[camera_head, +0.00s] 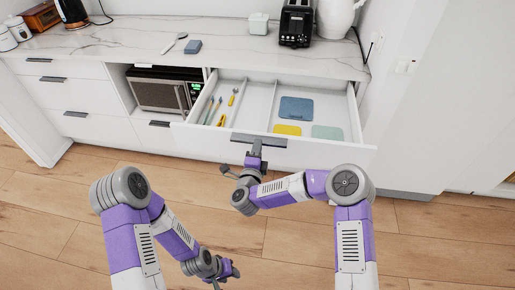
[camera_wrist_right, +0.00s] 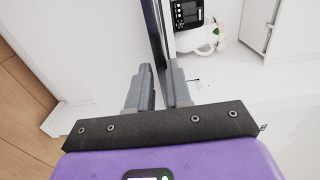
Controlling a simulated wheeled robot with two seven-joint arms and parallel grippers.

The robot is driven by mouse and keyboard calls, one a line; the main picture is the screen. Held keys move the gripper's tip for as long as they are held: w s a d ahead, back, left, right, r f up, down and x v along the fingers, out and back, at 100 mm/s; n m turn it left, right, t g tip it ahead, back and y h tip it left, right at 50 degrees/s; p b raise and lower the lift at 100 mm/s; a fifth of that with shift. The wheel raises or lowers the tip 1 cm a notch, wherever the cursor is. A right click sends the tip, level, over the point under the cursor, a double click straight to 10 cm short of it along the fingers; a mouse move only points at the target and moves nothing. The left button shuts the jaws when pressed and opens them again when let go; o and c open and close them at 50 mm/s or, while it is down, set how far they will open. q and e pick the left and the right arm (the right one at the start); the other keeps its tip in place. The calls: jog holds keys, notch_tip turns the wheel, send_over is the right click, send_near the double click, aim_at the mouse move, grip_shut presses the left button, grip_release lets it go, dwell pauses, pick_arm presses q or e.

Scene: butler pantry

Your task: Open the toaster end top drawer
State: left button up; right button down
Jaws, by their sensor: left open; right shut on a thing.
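The top drawer (camera_head: 180,133) under the toaster end of the counter is pulled well out, and its inside shows from above. Its dark bar handle (camera_head: 272,142) is on the front panel. My right gripper (camera_head: 256,150) is shut on this handle; the right wrist view shows its fingers (camera_wrist_right: 165,88) on both sides of the dark bar. My left gripper (camera_head: 226,271) is low over the floor, open and away from the cabinets. The black toaster (camera_head: 296,22) stands on the counter behind the drawer.
The drawer holds several utensils on the left, and a blue mat (camera_head: 296,108), a yellow mat (camera_head: 287,130) and a green mat (camera_head: 327,132) on the right. A microwave (camera_head: 160,92) sits in a niche at left. Wooden floor (camera_head: 440,235) is clear in front.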

jog(key=c, duration=1)
grip_release()
jog(key=shift+c, duration=0.2)
jog(key=shift+s, duration=0.1)
jog(key=s+a+p, duration=0.1)
jog(key=s, duration=0.6)
jog(key=shift+s+a, duration=0.15)
